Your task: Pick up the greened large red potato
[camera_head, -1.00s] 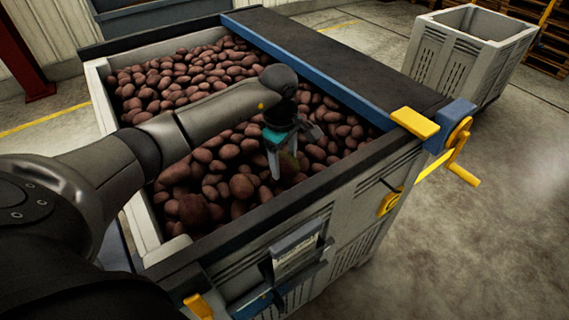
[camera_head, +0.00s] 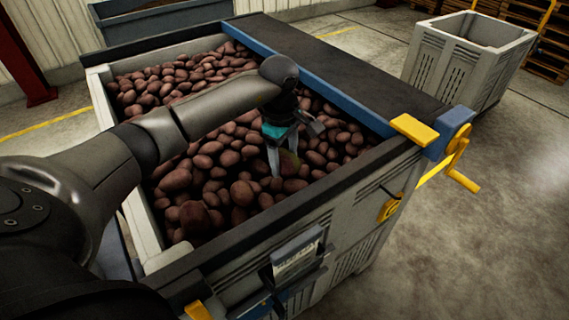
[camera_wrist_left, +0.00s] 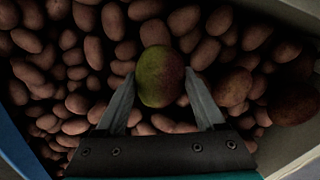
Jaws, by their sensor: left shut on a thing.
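The greened large red potato (camera_wrist_left: 160,77) is green on its left side and reddish on its right, in the left wrist view. My left gripper (camera_wrist_left: 160,92) is shut on it, with one finger at each side. In the head view the potato (camera_head: 289,162) shows partly behind the fingers of my left gripper (camera_head: 281,158), over the potatoes near the front of the bin. I cannot tell for sure whether it is clear of the potatoes under it. My right gripper is not in view.
Many red-brown potatoes (camera_head: 215,160) fill the large grey bin (camera_head: 140,222). A dark belt (camera_head: 335,65) with a blue edge lies along its right side, with a yellow crank (camera_head: 458,160). An empty grey crate (camera_head: 440,62) stands at the back right. The floor at right is clear.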

